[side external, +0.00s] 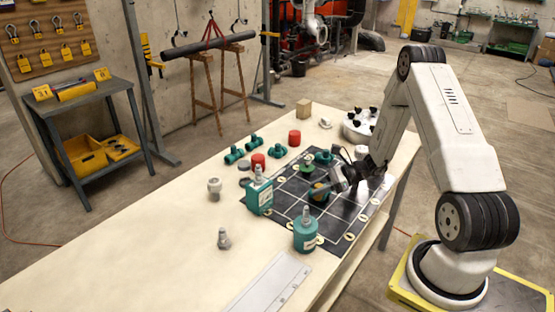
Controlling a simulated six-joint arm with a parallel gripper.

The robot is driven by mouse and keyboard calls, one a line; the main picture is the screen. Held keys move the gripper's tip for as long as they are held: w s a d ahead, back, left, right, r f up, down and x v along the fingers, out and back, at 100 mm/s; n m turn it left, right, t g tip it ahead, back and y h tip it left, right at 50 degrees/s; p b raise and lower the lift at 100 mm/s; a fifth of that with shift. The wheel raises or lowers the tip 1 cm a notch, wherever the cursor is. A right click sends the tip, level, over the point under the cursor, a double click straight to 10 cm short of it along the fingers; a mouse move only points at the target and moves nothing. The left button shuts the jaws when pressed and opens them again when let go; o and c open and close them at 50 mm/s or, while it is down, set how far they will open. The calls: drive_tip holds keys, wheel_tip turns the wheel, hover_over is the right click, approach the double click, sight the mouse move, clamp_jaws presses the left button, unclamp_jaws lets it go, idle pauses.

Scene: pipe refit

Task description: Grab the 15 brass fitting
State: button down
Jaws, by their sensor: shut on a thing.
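My gripper (334,183) is over the dark gridded mat (287,208), at the end of the white arm reaching in from the right. It is shut on a small brass-coloured fitting (319,189), partly hidden by the jaws and too small to read any number on. The fitting is close above or on the mat; I cannot tell if it touches. A green fitting (306,169) lies just behind it on the mat, and a teal fitting (324,156) is at the mat's far edge.
The table's front left (120,270) is clear.

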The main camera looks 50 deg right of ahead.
sight(319, 185)
drive_tip(key=shift+r, duration=1.65)
